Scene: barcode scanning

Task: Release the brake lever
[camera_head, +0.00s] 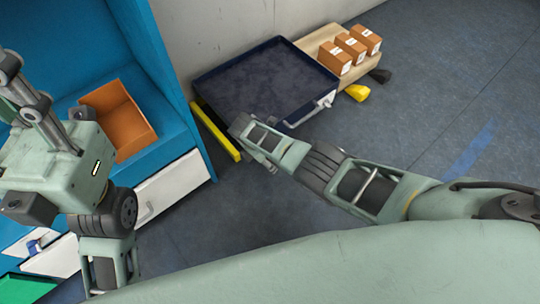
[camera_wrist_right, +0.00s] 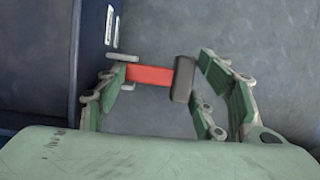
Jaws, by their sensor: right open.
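The brake lever shows in the right wrist view as a red bar (camera_wrist_right: 150,75) with a dark grey block (camera_wrist_right: 183,80) at its right end. My right gripper (camera_wrist_right: 163,60) is open, with its green-padded fingers on either side of the lever. The left finger overlaps the bar's left end; the dark block is near the right finger, and I cannot tell if they touch. In the head view, my right gripper is mostly hidden below my wrist, beside the dark cart (camera_head: 270,80), and the lever is not visible. My left gripper (camera_head: 25,90) is at the left edge, partly cut off.
A blue shelf unit (camera_head: 185,80) with an orange bin (camera_head: 118,115) stands at the left. A yellow bar (camera_head: 220,135) lies between it and the cart. A pallet (camera_head: 310,42) with cardboard boxes (camera_head: 335,58) is behind the cart. The floor at right is clear.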

